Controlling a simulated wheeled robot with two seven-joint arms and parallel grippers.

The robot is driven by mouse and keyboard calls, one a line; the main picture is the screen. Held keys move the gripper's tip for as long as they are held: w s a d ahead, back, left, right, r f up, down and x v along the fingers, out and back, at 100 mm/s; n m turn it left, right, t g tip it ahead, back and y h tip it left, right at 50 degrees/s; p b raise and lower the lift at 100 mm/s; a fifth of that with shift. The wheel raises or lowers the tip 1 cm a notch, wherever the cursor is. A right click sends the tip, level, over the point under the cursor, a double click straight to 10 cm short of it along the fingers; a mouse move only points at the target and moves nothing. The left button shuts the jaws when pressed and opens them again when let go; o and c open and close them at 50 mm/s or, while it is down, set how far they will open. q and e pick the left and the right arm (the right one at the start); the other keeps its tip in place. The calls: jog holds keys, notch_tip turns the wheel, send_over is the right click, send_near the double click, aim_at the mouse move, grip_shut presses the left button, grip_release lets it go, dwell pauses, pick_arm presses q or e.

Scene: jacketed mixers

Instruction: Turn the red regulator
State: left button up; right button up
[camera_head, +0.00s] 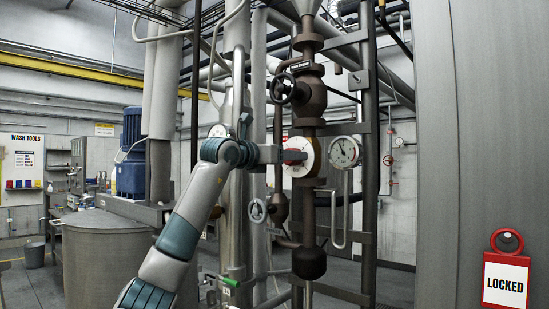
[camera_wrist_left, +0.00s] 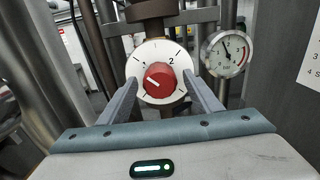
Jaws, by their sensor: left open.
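The red regulator is a round red knob (camera_wrist_left: 162,84) on a white dial plate (camera_wrist_left: 147,57) with black ticks and a figure 2. A white pointer line on the knob points to the left and slightly up. In the head view the white dial (camera_head: 312,154) sits on a dark vertical pipe, and my arm partly hides the red knob (camera_head: 294,156). My left gripper (camera_wrist_left: 160,78) is open, its fingers on either side of the knob. I cannot tell whether they touch it. My right gripper is not in view.
A pressure gauge (camera_head: 343,152) stands just right of the dial and also shows in the left wrist view (camera_wrist_left: 228,53). A grey column with a red LOCKED tag (camera_head: 506,281) fills the right side.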

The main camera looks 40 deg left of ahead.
pick_arm(q)
jog(key=s+a+b, duration=0.1)
jog(key=s+b, duration=0.3)
jog(key=s, duration=1.3)
jog(key=shift+a, duration=0.2)
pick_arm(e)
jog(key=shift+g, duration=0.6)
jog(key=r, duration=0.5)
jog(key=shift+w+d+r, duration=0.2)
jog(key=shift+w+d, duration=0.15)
pick_arm(q)
jog(key=shift+s, duration=0.1)
